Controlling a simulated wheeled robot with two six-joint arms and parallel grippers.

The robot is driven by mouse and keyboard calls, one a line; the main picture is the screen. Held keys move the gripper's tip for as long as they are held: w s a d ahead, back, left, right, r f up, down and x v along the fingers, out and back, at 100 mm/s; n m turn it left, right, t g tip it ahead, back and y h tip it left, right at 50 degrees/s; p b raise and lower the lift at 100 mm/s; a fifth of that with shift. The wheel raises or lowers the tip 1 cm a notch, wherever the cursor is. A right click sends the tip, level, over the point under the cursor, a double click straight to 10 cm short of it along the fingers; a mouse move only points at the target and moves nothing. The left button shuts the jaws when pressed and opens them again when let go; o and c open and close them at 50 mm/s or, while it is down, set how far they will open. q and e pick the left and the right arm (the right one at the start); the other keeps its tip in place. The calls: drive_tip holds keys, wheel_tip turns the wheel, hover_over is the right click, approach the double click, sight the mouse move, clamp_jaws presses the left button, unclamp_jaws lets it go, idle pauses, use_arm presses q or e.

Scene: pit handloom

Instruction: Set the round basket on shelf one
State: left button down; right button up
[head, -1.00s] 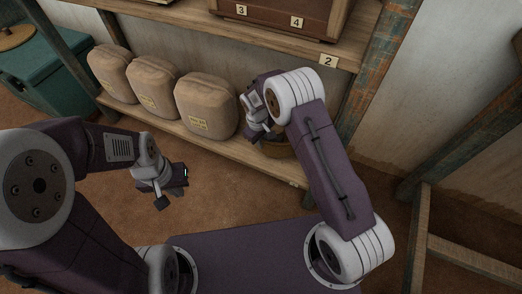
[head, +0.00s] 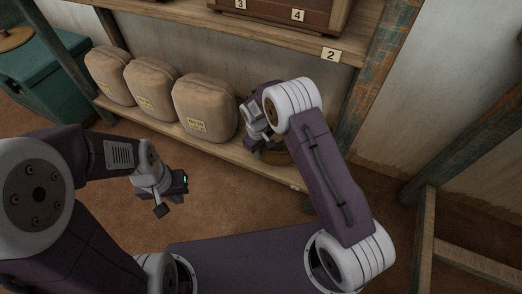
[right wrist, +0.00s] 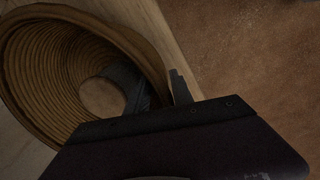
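The round basket (right wrist: 28,68) is brown and coiled, and seems empty in the right wrist view. In the head view it (head: 279,158) stands on the right end of the lower shelf board (head: 228,158), mostly hidden behind my right gripper (head: 262,143). In the right wrist view my right gripper (right wrist: 160,88) straddles the basket's wall, one finger inside and one outside. The inner wall shows between the fingers, so it looks open. My left gripper (head: 172,195) is empty above the floor; its opening is unclear. The upper board bears a label 2 (head: 331,55); no label 1 is readable.
Several stuffed tan bags (head: 205,108) stand on the lower board left of the basket. A wooden box (head: 285,10) sits on the upper board. A rack post (head: 375,65) rises at the right, a teal chest (head: 45,85) at the left. The floor in front is bare.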

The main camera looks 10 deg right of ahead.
wheel_tip(320, 180, up, 12)
drive_tip(key=a+p, duration=0.1)
drive_tip(key=p, duration=0.7)
drive_tip(key=shift+s, duration=0.45)
drive_tip(key=shift+r, duration=0.1)
